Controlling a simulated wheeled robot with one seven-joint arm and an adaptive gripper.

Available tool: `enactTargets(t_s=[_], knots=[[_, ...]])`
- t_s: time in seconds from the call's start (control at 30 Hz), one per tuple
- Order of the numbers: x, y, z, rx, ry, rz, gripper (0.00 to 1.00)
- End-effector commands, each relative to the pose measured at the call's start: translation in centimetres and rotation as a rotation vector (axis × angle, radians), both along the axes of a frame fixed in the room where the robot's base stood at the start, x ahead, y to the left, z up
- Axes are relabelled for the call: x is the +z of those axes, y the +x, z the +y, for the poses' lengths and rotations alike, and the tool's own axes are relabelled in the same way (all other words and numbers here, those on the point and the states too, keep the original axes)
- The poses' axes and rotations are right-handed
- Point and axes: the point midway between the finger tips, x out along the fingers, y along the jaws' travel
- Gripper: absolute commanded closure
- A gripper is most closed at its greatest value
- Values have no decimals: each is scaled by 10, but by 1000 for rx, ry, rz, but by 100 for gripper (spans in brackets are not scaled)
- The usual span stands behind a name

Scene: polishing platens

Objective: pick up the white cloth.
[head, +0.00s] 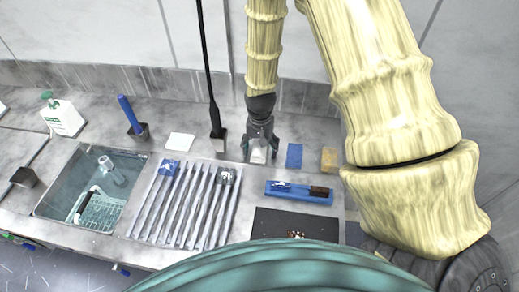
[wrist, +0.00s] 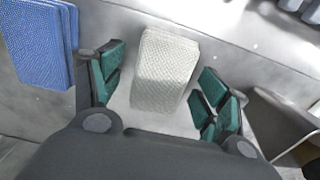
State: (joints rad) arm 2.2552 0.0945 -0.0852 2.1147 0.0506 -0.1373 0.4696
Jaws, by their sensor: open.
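The white cloth (wrist: 165,75) is a folded, textured block in the wrist view, lying on the grey counter between my two fingers. In the head view the white cloth (head: 258,155) shows small beneath my gripper (head: 258,147), partly hidden by it. My gripper also shows in the wrist view (wrist: 160,95), open, with a green-padded finger on each side of the cloth. Gaps show between the cloth and both fingers. I cannot tell how far the fingertips are above the counter.
A blue cloth (head: 294,156) and a tan block (head: 329,160) lie to the right. A blue tray (head: 300,198) sits in front of them. A black pole on a base (head: 218,142) stands close on the left. A ribbed rack (head: 187,210) and a sink (head: 60,208) lie further left.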

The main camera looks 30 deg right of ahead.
Motion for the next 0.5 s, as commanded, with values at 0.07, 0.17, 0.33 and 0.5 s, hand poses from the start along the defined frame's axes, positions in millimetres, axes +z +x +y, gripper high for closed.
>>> enactTargets(t_s=[0.07,0.17,0.33,0.5], knots=[[-1,0,0,0,0,0,25],[-1,0,0,0,0,0,25],[-1,0,0,1,0,0,43],[0,0,0,0,0,0,74]])
